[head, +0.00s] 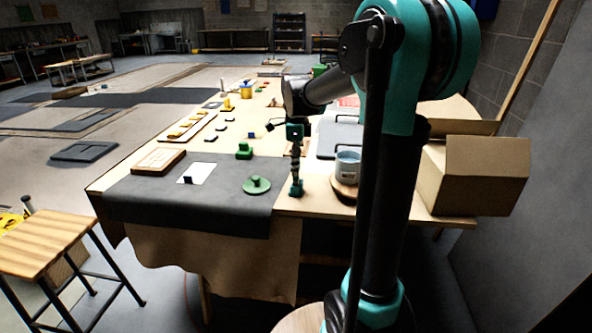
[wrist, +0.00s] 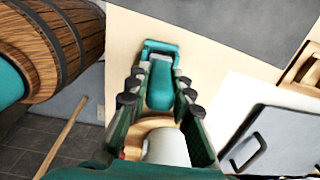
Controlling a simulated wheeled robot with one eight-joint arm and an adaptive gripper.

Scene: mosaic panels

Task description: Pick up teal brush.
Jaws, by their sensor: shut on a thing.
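The teal brush (wrist: 160,88) is between the two fingers of my gripper (wrist: 158,92) in the wrist view, and the fingers are shut on it. In the head view my gripper (head: 296,165) points down over the table, just right of the dark mat. The brush's teal lower end (head: 297,189) shows below the fingers, at or close to the tabletop. I cannot tell whether it touches the table. The fingers and the gripper body hide part of the brush.
A grey-white mug (head: 347,162) stands on a round wooden board close right of my gripper. A cardboard box (head: 475,175) is at the right. The mat's front (head: 190,215) is mostly clear.

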